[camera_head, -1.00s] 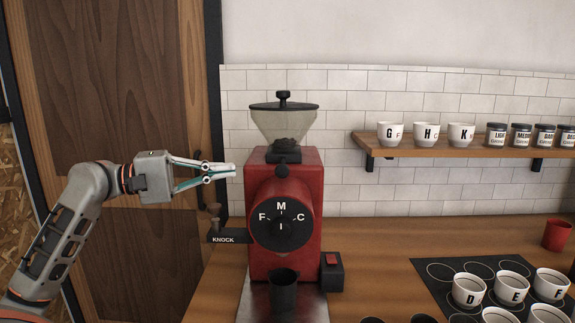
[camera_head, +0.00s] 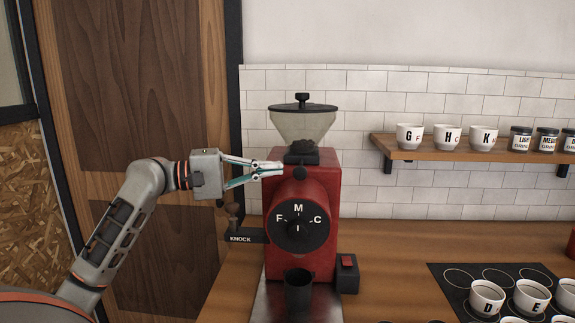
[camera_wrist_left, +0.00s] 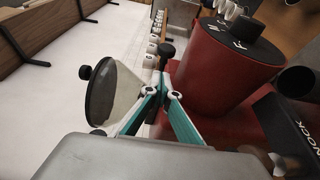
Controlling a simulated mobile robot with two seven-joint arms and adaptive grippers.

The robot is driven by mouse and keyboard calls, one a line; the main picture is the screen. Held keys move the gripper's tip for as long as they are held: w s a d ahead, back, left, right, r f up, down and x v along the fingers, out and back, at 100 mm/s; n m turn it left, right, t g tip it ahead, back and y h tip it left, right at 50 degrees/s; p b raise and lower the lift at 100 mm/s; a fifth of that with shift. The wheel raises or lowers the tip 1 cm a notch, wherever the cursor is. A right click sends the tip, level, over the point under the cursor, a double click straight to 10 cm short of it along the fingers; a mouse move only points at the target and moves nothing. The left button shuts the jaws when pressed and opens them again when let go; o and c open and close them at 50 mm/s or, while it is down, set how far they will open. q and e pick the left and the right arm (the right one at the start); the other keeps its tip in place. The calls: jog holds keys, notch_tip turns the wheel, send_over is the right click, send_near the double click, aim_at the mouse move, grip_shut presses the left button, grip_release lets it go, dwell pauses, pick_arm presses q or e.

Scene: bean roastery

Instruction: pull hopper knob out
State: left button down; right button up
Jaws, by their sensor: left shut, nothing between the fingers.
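The red grinder (camera_head: 322,215) stands on the counter with a clear hopper (camera_head: 301,126) on top. The round black hopper knob (camera_head: 300,173) sticks out at the front, just under the hopper. It also shows in the left wrist view (camera_wrist_left: 166,50), just beyond the fingertips. My left gripper (camera_head: 281,168) is shut and empty, its tips close to the left of the knob. In the left wrist view the tips (camera_wrist_left: 160,82) meet near the knob; I cannot tell whether they touch it. My right gripper is not in view.
A shelf (camera_head: 400,154) holds cups and jars.

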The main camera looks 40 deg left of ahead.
aim_at(300, 172)
pick_arm(q)
jog(key=shift+p+x, duration=0.3)
jog(key=shift+x, duration=1.7)
jog(key=shift+s+d+p, duration=0.15)
jog(key=shift+s+d, duration=0.3)
jog(key=shift+s, duration=0.4)
jog(key=shift+s+d+p, duration=0.15)
jog(key=shift+s+d, duration=0.35)
jog(key=shift+s, duration=0.3)
jog(key=shift+d, duration=0.1)
jog(key=shift+s, duration=0.1)
